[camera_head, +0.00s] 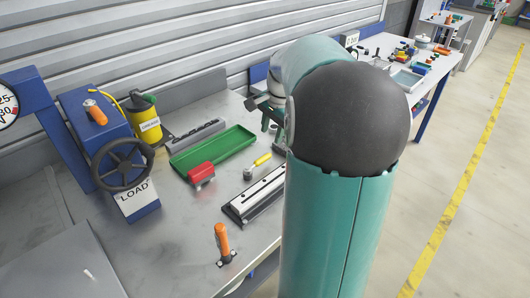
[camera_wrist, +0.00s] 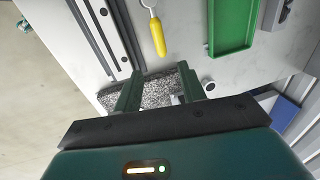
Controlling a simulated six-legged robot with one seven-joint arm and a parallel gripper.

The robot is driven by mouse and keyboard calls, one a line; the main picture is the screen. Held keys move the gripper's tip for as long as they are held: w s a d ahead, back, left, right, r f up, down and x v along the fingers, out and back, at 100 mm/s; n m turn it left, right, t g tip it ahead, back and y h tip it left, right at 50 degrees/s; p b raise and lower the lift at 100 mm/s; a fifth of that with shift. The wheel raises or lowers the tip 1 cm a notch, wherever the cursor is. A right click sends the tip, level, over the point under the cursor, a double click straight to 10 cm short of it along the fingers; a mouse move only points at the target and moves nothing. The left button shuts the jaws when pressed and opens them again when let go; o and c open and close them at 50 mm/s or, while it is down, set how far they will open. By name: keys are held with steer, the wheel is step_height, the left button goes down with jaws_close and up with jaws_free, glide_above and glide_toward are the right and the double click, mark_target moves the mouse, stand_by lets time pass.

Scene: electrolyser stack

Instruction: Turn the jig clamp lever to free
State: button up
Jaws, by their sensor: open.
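An orange-handled lever (camera_head: 222,240) stands upright on a small dark base near the front edge of the bench. A second orange handle (camera_head: 97,112) is on top of the blue press box at the left. I cannot tell which is the jig clamp lever; neither shows in the wrist view. My gripper (camera_wrist: 160,88) is open, with its two green fingers apart and nothing held between them. A grey speckled surface (camera_wrist: 158,93) shows between and behind the fingers. In the head view, my arm covers much of the area around the gripper.
On the bench (camera_head: 165,222) are a slotted rail (camera_head: 258,192), a green tray (camera_head: 213,147), a red block (camera_head: 201,174) and a yellow-handled tool (camera_head: 262,160). A black handwheel (camera_head: 122,165) with a LOAD label stands left. Another bench (camera_head: 440,66) holds parts farther back.

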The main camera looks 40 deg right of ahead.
mark_target(266, 155)
steer(key=f, duration=0.3)
steer(key=w+f, duration=0.1)
steer(key=f, duration=0.2)
steer(key=w+f, duration=0.1)
steer(key=f, duration=0.3)
steer(key=shift+r, duration=0.1)
steer(key=shift+c, duration=0.4)
jaws_close()
